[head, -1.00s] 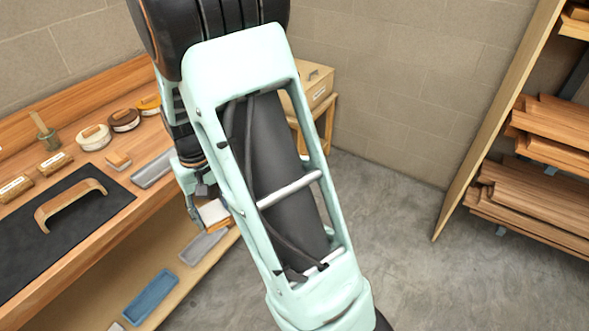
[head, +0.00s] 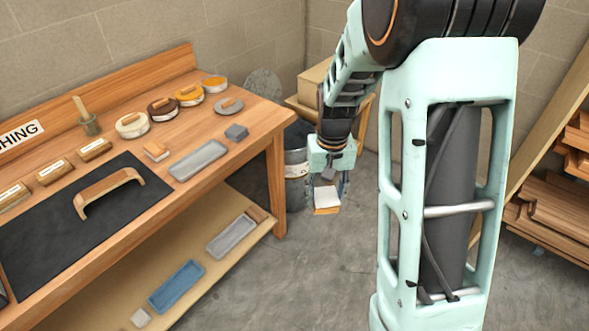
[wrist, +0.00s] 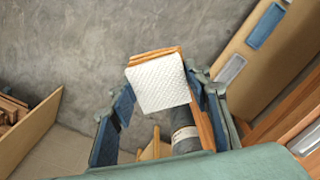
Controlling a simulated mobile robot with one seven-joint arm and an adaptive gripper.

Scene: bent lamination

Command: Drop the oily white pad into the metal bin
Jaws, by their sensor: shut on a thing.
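The white pad (head: 327,196) hangs in my gripper (head: 326,184), clear of the bench and above the floor. In the wrist view the pad (wrist: 160,83) shows a quilted white face with an orange-brown layer behind it. The blue fingers of my gripper (wrist: 166,105) are on both sides of it. The metal bin (head: 296,168) stands on the floor beyond the bench's right end, left of my gripper and partly hidden by bench and arm. A dark cylinder with a pale label, probably the bin (wrist: 184,138), shows below the pad in the wrist view.
The wooden bench (head: 218,140) at left carries tins, brushes, a grey tray (head: 198,160) and a bent wood piece (head: 108,190) on a black mat. Its lower shelf holds a blue tray (head: 176,286). A box on a stand is behind my gripper. Timber racks stand at right.

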